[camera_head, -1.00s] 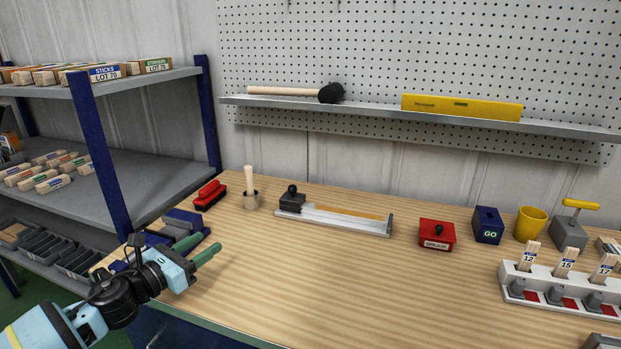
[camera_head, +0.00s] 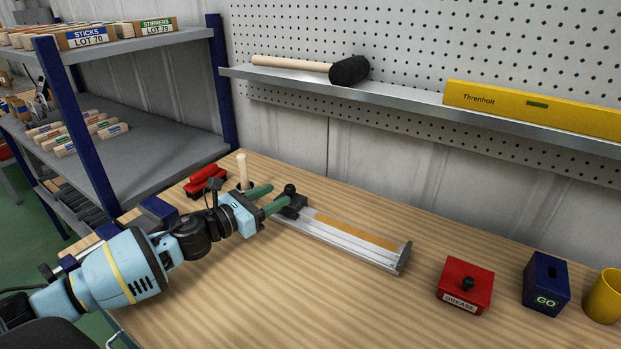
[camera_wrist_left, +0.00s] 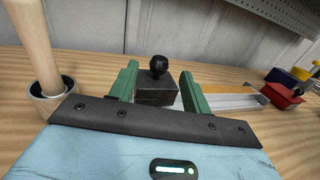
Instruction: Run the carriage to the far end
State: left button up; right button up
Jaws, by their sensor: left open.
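The carriage (camera_head: 293,205) is a dark block with a round black knob on top. It sits at the left end of a silver rail (camera_head: 345,245) that has an orange strip along its back; the rail's other end has an upright end plate. My left gripper (camera_head: 267,198) is open at the carriage, its green fingers pointing at it. In the left wrist view the carriage (camera_wrist_left: 157,88) with its knob stands between the two open fingers (camera_wrist_left: 160,90), with a gap to the right finger. My right gripper is not in view.
A cup with a wooden-handled tool (camera_head: 242,172) and a red brush-like object (camera_head: 206,180) stand behind my left gripper. A red grease box (camera_head: 465,285), a blue GO box (camera_head: 546,284) and a yellow cup (camera_head: 605,297) stand right of the rail. The front table is clear.

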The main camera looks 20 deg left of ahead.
aim_at(295, 186)
pick_arm(q)
jog(key=shift+r, duration=0.1)
jog(key=shift+w+r, duration=0.1)
jog(key=shift+w, duration=0.15)
jog(key=shift+p+x, duration=0.35)
jog(key=shift+x, duration=3.2)
grip_shut()
